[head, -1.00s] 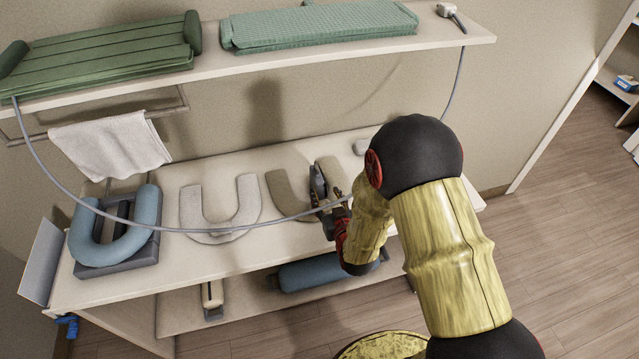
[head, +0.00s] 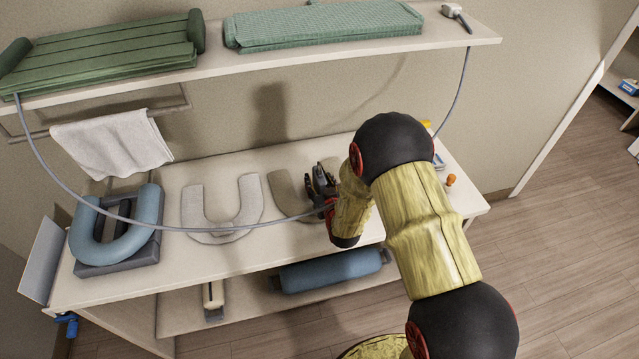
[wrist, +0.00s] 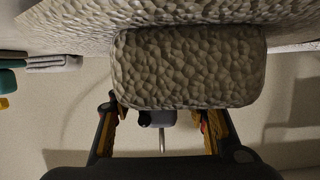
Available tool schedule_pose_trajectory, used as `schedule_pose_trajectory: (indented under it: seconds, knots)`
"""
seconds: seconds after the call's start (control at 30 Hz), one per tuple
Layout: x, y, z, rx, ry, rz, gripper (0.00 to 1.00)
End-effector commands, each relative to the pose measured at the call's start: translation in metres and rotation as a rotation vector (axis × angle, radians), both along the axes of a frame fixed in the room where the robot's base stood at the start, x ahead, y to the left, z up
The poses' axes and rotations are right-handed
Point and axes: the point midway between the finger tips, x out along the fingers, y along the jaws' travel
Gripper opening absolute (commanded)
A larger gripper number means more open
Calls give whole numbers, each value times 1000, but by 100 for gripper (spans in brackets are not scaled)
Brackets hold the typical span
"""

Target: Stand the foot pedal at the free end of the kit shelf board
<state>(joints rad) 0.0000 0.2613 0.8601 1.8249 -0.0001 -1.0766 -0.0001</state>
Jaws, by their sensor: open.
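My gripper (head: 318,182) is over the right U-shaped beige cushion (head: 285,192), its fingers spread. In the wrist view my gripper (wrist: 160,116) is open, with nothing clearly held between its fingers. A bumpy beige block (wrist: 190,68) fills the upper middle there. A small dark thing with a thin grey stem (wrist: 162,140) shows beyond the fingers; I cannot tell what it is. I cannot identify the foot pedal surely.
A grey cable (head: 130,218) loops low across the table front and up to the right of the upper shelf. The table (head: 170,210) holds a pale U cushion (head: 222,210) and a blue one (head: 115,230). An orange knob (head: 451,180) is at the right. A blue roll (head: 330,270) lies below.

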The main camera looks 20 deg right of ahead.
Motion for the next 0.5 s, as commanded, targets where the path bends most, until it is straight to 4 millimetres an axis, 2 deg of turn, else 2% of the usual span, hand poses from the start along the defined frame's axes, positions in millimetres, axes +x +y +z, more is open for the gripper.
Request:
schedule_pose_trajectory:
  seconds: [0.1,0.5]
  knots:
    - [0,0,0,0,1,0,45]
    - [-1,0,0,0,1,0,22]
